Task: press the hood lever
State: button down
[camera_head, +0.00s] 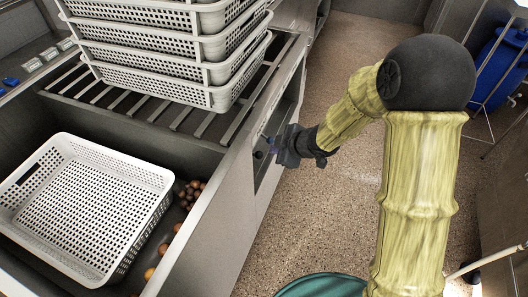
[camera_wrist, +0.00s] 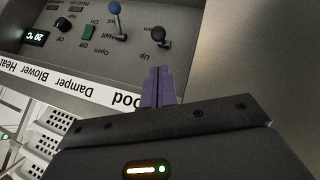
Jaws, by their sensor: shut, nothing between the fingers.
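The hood lever (camera_wrist: 160,34) shows in the wrist view as a black ball knob on a short stem, between the labels Down and Up, above the partly hidden Hood label. My gripper (camera_wrist: 157,72) is shut, its two purple fingers together with nothing between them. The fingertips appear just below the lever in the picture, with a visible gap. In the head view, my gripper (camera_head: 275,147) is at the machine's side by the control panel recess (camera_head: 270,160). The lever cannot be clearly told there.
In the wrist view, a blue-knobbed lever (camera_wrist: 115,10), a green switch (camera_wrist: 89,32) and a black dial (camera_wrist: 64,25) sit left of the hood lever. In the head view, stacked white baskets (camera_head: 160,60) stand on a rack; another basket (camera_head: 150,176) lies in the bin.

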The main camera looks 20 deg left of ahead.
aim_at(260, 152)
jog(key=b+x, duration=0.2)
jog(key=x, duration=0.8)
jog(key=shift+b, duration=0.35)
jog(key=shift+s, duration=0.15)
